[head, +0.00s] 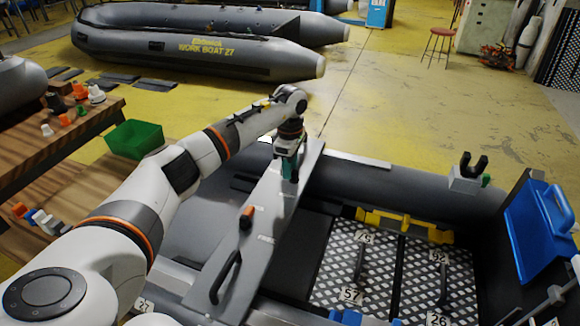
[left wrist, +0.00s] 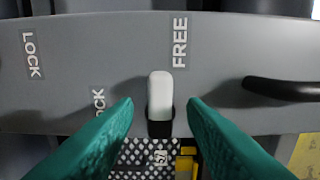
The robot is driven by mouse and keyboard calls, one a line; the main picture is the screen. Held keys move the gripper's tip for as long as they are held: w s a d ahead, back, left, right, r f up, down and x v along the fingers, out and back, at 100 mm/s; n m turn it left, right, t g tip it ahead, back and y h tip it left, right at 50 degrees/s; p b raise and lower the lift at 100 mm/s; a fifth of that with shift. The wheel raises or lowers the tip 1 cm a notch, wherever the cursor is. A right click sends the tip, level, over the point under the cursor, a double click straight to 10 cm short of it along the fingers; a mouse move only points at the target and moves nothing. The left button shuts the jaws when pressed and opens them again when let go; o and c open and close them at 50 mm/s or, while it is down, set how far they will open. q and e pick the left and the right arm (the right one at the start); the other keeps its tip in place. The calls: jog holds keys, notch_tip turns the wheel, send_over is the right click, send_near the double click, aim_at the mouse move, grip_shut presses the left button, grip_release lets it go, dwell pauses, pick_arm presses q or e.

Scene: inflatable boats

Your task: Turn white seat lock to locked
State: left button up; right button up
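The white seat lock (left wrist: 160,95) is a short white lever on a black base, on the grey seat board (left wrist: 225,55). It points up in the left wrist view, beside the FREE label (left wrist: 180,42). Two LOCK labels, one farther left (left wrist: 32,55) and one nearer (left wrist: 98,98), lie to its left. My left gripper (left wrist: 160,104) is open, with one green finger on each side of the lever and a gap on both sides. In the head view my left gripper (head: 290,172) is over the far end of the board and hides the lock. My right gripper does not show.
An orange lock (head: 247,218) and a black handle (head: 225,277) sit nearer on the board; a black handle (left wrist: 282,90) also shows in the wrist view. Checkered floor panels (head: 335,265) and a blue box (head: 540,225) lie right. A green bin (head: 134,138) stands left.

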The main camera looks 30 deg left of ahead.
pick_arm(q)
jog(key=shift+f, duration=0.5)
grip_shut()
